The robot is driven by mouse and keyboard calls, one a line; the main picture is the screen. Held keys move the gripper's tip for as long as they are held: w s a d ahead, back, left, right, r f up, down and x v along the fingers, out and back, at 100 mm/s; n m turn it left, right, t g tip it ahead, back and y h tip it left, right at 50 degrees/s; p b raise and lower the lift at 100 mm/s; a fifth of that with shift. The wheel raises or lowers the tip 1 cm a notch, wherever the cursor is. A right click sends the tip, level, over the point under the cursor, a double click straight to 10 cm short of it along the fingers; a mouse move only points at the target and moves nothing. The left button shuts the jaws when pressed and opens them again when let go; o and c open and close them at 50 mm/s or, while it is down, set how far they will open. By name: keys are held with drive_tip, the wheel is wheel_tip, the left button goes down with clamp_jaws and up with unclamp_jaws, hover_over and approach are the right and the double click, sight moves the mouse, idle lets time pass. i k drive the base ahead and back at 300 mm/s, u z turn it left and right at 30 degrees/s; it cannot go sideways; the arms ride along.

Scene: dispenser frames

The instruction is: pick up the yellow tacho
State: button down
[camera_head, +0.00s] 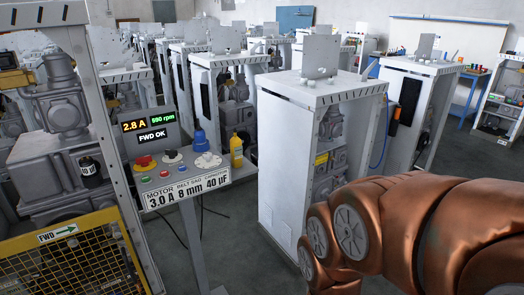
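A small upright yellow item (236,151), which looks like the yellow tacho, stands at the right end of the control stand's shelf (215,174). It is small, so its details are hard to tell. A blue item (201,142) stands to its left, behind a white round knob (207,161). My copper-coloured arm fills the lower right, well to the right of the yellow item. My gripper is outside the picture.
The control stand has a display (145,130) and a label plate (187,190). A motor frame with a yellow mesh guard (75,265) stands at left. A white cabinet (287,160) stands right of the shelf, with a floor gap between. More cabinets fill the background.

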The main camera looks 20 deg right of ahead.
sight(235, 142)
drive_tip(key=u, duration=0.1)
drive_tip(key=i, duration=1.05)
drive_tip(key=u, duration=0.6)
